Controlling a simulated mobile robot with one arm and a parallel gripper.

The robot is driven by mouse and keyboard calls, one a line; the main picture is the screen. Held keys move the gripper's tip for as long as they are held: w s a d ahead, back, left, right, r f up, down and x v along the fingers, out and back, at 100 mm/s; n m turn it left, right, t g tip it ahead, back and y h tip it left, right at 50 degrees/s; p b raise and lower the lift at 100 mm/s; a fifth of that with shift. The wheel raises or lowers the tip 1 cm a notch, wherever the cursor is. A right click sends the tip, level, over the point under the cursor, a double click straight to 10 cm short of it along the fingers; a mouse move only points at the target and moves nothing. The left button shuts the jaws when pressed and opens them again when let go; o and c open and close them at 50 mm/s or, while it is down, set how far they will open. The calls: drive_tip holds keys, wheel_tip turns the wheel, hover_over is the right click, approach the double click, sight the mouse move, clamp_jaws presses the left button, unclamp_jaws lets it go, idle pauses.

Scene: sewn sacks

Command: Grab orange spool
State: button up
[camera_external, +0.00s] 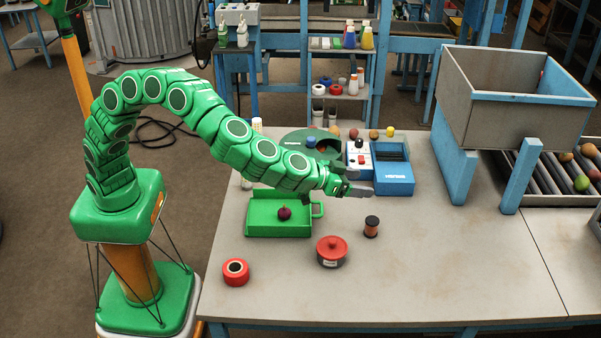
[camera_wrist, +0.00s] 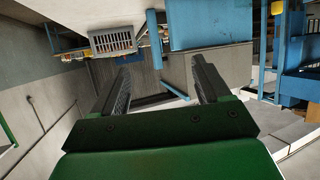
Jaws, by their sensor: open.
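A small spool (camera_external: 371,227) with dark ends and an orange-brown middle stands upright on the table, right of the lidded red pot. My gripper (camera_external: 362,182) is above the table, up and slightly left of the spool, apart from it, beside the blue machine. In the wrist view my gripper (camera_wrist: 160,88) shows two dark fingers spread apart with nothing between them. I cannot make out the spool in the wrist view.
A red lidded pot (camera_external: 332,251), a red ring-shaped roll (camera_external: 236,272) and a green tray (camera_external: 262,218) holding a dark red onion (camera_external: 284,213) are nearby. A blue machine (camera_external: 393,178) stands behind. The table's right front (camera_external: 470,270) is clear.

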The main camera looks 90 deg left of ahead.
approach(372, 220)
drive_tip(key=shift+w+d+f, duration=0.1)
drive_tip(key=shift+w+f, duration=0.25)
drive_tip(key=shift+w, duration=0.25)
drive_tip(key=shift+w+d+f, duration=0.1)
drive_tip(key=shift+w+f, duration=0.3)
drive_tip(key=shift+w, duration=0.2)
drive_tip(key=shift+a+x, duration=0.25)
drive_tip(key=shift+x, duration=1.7)
drive_tip(key=shift+a+x, duration=0.25)
drive_tip(key=shift+x, duration=1.65)
drive_tip(key=shift+s+r, duration=0.1)
drive_tip(key=shift+s, duration=0.05)
drive_tip(key=c, duration=1)
drive_tip(key=shift+c, duration=0.2)
drive_tip(key=shift+r, duration=0.15)
